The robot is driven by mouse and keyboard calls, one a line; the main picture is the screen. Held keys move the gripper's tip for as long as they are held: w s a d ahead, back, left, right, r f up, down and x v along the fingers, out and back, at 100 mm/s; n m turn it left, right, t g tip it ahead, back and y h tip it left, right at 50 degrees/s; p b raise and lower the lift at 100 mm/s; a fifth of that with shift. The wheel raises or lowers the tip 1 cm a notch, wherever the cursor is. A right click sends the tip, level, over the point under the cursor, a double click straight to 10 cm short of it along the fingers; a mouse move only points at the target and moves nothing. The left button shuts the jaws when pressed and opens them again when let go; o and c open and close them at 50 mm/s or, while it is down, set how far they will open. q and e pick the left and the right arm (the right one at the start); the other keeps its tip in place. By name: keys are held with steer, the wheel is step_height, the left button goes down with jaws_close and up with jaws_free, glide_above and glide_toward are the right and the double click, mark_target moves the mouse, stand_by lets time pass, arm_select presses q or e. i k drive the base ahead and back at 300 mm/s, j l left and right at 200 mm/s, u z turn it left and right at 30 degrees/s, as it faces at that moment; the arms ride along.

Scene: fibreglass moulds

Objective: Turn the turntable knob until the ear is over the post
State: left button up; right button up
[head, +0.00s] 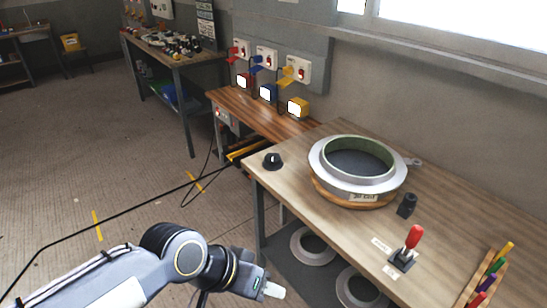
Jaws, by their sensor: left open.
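The turntable (330,194) stands on the wooden workbench and carries a round grey-white mould (318,166) with a dark green inside. The ear (414,161) is a small grey tab sticking out at the mould's right rear. A short black post (406,205) stands at the mould's front right; the ear is apart from it, further back. A black knob (272,161) with a pale mark sits near the bench's left corner. My left gripper (274,291) is open, in front of the bench's left side, well short of the knob. My right gripper is out of view.
A red-handled lever (413,238) stands at the bench's front right, with coloured sticks (490,277) beyond it. Rings lie on the lower shelf (280,258). A side bench (257,112) with coloured boxes stands behind. The bench top between knob and turntable is clear.

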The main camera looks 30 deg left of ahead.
mark_target(271, 158)
steer(key=u, duration=0.45)
steer(key=i+j+u, duration=0.2)
steer(key=u, duration=0.25)
steer(key=i+j+u, duration=0.1)
steer(key=i+u, duration=0.5)
steer(key=u, duration=0.25)
steer(key=i, duration=0.5)
